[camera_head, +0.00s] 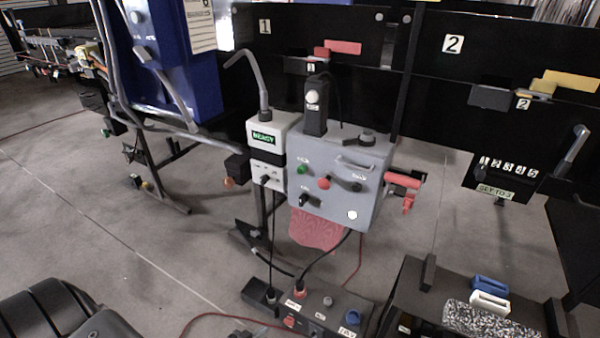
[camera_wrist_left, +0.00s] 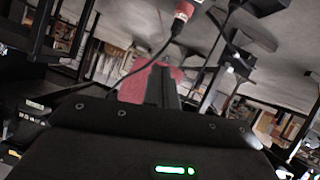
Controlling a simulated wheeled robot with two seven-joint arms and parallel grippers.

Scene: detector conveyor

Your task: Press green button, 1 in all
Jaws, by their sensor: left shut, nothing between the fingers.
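The green button (camera_head: 303,169) is a small round cap on the front of a grey control box (camera_head: 340,195), at the upper left of that face. A larger red button (camera_head: 323,183) sits just below and right of it. My left gripper (camera_wrist_left: 163,85) shows in the left wrist view with its dark fingers together and nothing between them. The green button cannot be made out in that view. In the head view a dark part of my left arm shows at the lower left, well apart from the grey box. My right gripper is in neither view.
A white box with a green display (camera_head: 263,139) adjoins the grey box's left side. Red handles (camera_head: 402,180) stick out at its right. A pink cloth-like piece (camera_head: 315,229) hangs below. A cable box (camera_head: 325,307) is in front.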

